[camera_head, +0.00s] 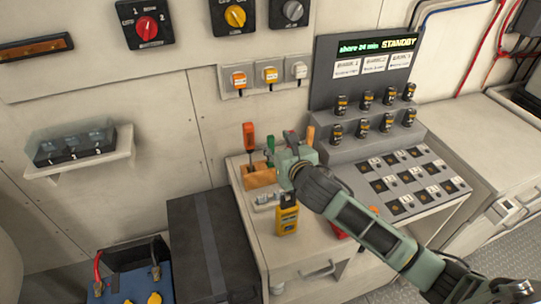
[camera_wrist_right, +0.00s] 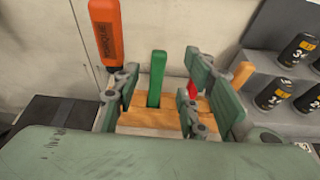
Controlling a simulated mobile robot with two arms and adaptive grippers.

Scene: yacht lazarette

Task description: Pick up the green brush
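The green brush (camera_head: 270,151) shows as an upright green handle in a wooden block (camera_head: 259,177) on the bench top. In the right wrist view the green brush (camera_wrist_right: 157,77) stands in the wooden block (camera_wrist_right: 150,118), its lower end hidden in the block. My right gripper (camera_wrist_right: 161,84) is open, with one finger on each side of the handle in that view and gaps on both sides. In the head view my right gripper (camera_head: 293,160) is just right of the brush and partly covers that area. My left gripper is out of view.
An orange-handled tool (camera_wrist_right: 105,32) stands left of the brush in the same block. A red item and another orange handle (camera_wrist_right: 243,74) are on the right. A yellow meter (camera_head: 287,219) lies in front. Several black canisters (camera_head: 366,100) stand on the grey rack at right.

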